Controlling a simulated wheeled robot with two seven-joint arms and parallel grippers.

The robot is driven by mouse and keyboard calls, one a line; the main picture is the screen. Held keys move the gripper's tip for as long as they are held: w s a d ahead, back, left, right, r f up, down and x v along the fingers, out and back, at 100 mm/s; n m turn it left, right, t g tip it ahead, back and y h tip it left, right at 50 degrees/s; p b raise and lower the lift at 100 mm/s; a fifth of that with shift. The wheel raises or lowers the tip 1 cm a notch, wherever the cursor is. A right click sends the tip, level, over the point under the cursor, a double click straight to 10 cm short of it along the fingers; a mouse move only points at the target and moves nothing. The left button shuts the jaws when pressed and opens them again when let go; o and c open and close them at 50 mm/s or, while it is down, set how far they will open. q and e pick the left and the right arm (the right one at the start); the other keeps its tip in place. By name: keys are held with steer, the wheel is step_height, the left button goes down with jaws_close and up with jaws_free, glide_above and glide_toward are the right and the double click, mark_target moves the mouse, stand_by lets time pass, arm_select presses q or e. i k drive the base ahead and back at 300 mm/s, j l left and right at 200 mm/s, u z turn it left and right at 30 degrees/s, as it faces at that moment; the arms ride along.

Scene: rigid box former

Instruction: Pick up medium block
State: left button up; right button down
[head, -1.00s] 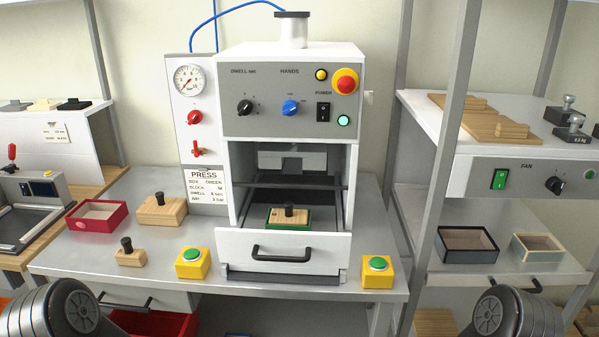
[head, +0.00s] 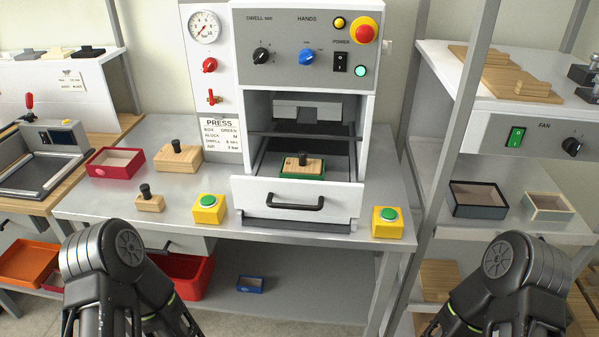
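A wooden block with a dark knob (head: 302,164) sits in a green box (head: 318,176) in the open drawer (head: 262,193) of the press. It looks mid-sized between the two other knobbed blocks. A larger block (head: 178,160) and a smaller block (head: 150,204), each with a dark knob, stand on the table to the left of the press. My two arms show at the bottom left and bottom right, apart from every block. Both grippers are out of the picture, below its lower edge.
Yellow button boxes with green tops (head: 209,214) (head: 387,227) stand either side of the drawer. A red box (head: 115,162) lies at the table's left. A shelf rack (head: 450,150) stands on the right. The grey table (head: 100,205) is clear near its front left edge.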

mark_target(302, 165)
steer(key=l, duration=1)
steer(key=i+l+z, duration=0.1)
steer(key=l, duration=0.9)
steer(key=i+l, duration=0.1)
steer(key=l, duration=0.85)
steer(key=k+z, duration=0.05)
